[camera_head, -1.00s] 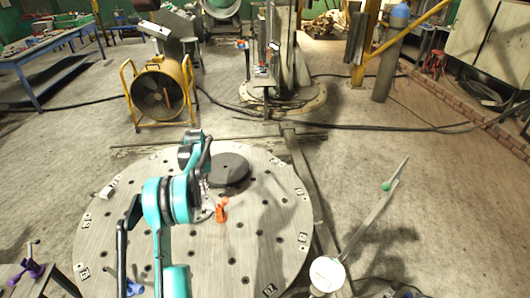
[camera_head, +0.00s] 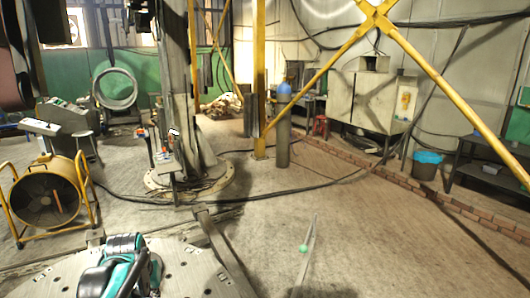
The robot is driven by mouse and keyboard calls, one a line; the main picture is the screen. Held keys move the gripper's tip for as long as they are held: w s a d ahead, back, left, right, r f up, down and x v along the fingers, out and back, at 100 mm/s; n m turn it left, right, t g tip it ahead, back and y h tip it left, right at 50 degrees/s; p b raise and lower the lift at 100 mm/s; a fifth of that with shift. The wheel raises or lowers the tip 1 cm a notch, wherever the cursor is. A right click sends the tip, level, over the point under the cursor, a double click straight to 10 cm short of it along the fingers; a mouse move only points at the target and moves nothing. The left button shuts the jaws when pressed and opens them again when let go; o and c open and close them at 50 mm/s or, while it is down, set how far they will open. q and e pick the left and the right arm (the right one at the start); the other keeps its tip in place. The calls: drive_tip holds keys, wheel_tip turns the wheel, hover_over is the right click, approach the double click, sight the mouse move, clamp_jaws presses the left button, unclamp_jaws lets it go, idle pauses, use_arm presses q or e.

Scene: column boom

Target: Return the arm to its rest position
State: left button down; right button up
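My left arm (camera_head: 124,262), teal and black, comes in at the bottom left of the head view. It is bent above the far part of a round grey worktable (camera_head: 190,268) with holes in its top. Its lower links are cut off by the frame's bottom edge. The fingers of my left gripper cannot be made out, nor whether they hold anything. My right arm and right gripper are out of view.
A thin grey bar with a green knob (camera_head: 303,248) stands right of the table. A yellow fan (camera_head: 45,195) is at the left. A tall column (camera_head: 180,95), a gas cylinder (camera_head: 283,130) and yellow braces (camera_head: 328,70) stand behind. The right floor is mostly clear.

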use_arm(q)
drive_tip(key=s+d+f+m+t, duration=0.1)
drive_tip(key=s+d+f, duration=0.1)
drive_tip(key=s+d, duration=0.4)
drive_tip(key=s+d+f+m+t+h+b, duration=0.1)
drive_tip(key=s+d+f+t, duration=0.1)
drive_tip(key=s+d, duration=0.4)
drive_tip(key=s+f, duration=0.1)
drive_tip(key=s, duration=0.4)
drive_tip(key=shift+s+d+f+m+t+b, duration=0.15)
drive_tip(key=shift+d+f+m+t+b, duration=0.05)
drive_tip(key=shift+f+m+t+b, duration=0.1)
